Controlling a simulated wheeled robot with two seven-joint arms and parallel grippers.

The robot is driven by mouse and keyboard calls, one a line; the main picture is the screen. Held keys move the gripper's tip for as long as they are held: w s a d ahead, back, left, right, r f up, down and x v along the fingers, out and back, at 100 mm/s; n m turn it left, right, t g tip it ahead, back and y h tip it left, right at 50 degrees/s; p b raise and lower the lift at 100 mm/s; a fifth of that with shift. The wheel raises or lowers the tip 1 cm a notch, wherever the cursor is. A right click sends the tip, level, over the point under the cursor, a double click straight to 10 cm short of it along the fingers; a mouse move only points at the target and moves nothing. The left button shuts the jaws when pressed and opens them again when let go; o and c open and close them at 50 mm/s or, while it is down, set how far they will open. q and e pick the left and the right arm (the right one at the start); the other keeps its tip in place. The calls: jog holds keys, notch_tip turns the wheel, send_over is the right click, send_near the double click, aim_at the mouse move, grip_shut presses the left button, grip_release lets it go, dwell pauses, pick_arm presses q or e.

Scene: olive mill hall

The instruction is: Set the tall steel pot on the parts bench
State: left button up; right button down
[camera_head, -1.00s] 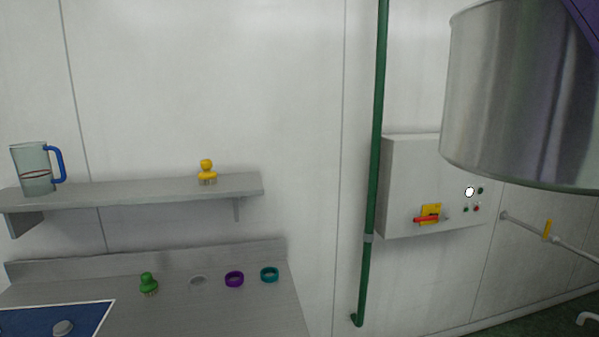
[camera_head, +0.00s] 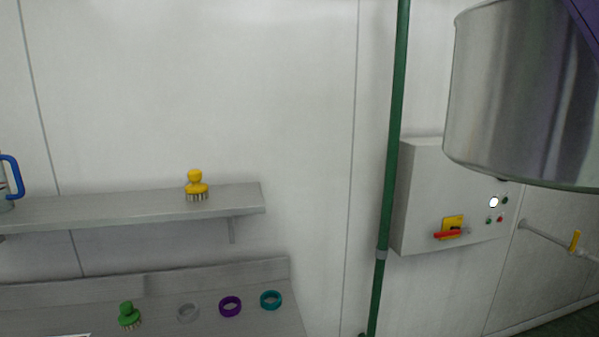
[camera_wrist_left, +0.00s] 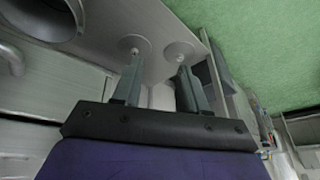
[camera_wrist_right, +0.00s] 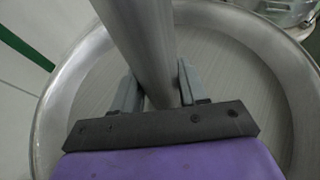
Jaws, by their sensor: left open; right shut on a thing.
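The tall steel pot (camera_head: 520,95) hangs in the air at the upper right of the head view, cut off by the frame's edge. In the right wrist view its round rim (camera_wrist_right: 50,110) surrounds my right gripper (camera_wrist_right: 158,95), which is shut on a thick steel bar of the pot. The parts bench (camera_head: 75,322) is a grey steel top at the lower left of the head view. The pot is well to the right of it and higher. My left gripper (camera_wrist_left: 158,85) is open and empty in the left wrist view, and is not seen in the head view.
On the bench stand a green brush (camera_head: 129,314), a clear ring (camera_head: 188,312), a purple ring (camera_head: 230,306) and a teal ring (camera_head: 271,299). A shelf (camera_head: 120,205) above holds a yellow brush (camera_head: 196,185) and a jug (camera_head: 10,180). A green pipe (camera_head: 395,130) and control box (camera_head: 420,190) are right.

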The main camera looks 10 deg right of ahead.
jog(key=shift+s+r, duration=0.15)
jog(key=shift+s, duration=0.25)
jog(key=w, duration=0.1)
jog(key=w+f+t, duration=0.1)
jog(key=w, duration=0.1)
jog(key=shift+w+a+f+n, duration=0.1)
jog(key=shift+w+f+n, duration=0.05)
jog(key=shift+w+n, duration=0.15)
pick_arm(q)
jog(key=shift+s, duration=0.3)
pick_arm(e)
jog(key=shift+d+f, duration=0.1)
jog(key=shift+d, duration=0.1)
